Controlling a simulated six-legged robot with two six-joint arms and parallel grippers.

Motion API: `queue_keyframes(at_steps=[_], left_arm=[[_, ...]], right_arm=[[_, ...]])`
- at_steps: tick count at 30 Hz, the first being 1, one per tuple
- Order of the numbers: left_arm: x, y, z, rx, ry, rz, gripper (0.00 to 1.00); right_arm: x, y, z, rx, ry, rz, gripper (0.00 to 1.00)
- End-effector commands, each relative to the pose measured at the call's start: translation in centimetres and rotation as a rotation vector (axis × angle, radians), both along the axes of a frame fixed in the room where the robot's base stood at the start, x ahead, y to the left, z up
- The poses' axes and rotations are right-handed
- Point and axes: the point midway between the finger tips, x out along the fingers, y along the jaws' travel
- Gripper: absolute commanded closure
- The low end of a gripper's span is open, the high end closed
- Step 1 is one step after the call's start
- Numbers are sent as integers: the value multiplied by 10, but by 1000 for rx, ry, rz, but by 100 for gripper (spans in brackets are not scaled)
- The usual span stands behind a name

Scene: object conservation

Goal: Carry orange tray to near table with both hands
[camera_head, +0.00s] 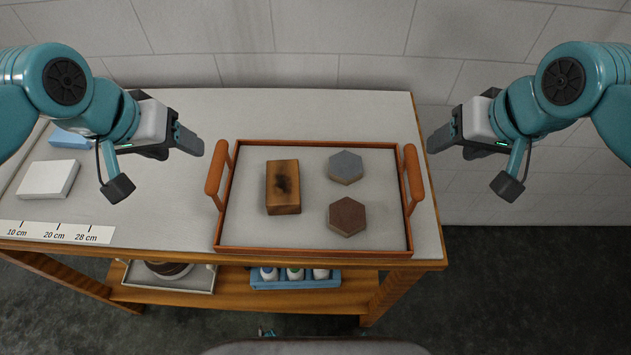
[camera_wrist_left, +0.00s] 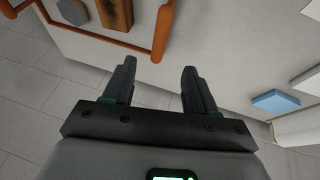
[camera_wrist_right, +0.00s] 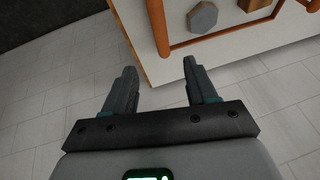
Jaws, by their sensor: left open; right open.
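The orange tray (camera_head: 313,249) lies on the table (camera_head: 270,112), with a light inside and an upright handle at each side. It holds a wooden block (camera_head: 283,201) with a dark burn mark, a grey hexagonal block (camera_head: 346,165) and a brown hexagonal block (camera_head: 347,216). My left gripper (camera_head: 199,146) is open and empty, above and left of the left handle (camera_head: 216,175). My right gripper (camera_head: 436,145) is open and empty, right of the right handle (camera_head: 412,176). Both wrist views show parted fingers with nothing between them, in the left (camera_wrist_left: 157,75) and the right (camera_wrist_right: 160,75).
A white block (camera_head: 48,179), a blue block (camera_head: 72,138) and a marked centimetre strip (camera_head: 57,234) lie on the table's left. The shelf below holds a grey tray (camera_head: 168,287) and a blue bottle holder (camera_head: 296,283). A tiled wall (camera_head: 300,40) stands behind.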

Motion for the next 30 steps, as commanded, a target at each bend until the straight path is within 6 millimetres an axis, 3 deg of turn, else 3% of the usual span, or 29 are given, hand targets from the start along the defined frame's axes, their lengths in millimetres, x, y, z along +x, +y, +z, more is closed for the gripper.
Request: queue_keyframes(at_steps=[8, 13, 30], left_arm=[[-6, 0, 0, 0, 0, 0, 43], [-3, -2, -10, 0, 2, 0, 43], [41, -22, -111, 1, 5, -1, 43]], right_arm=[[-6, 0, 0, 0, -1, 0, 43], [-3, 2, -11, -1, 3, 0, 43], [43, 21, -110, -1, 5, 2, 43]])
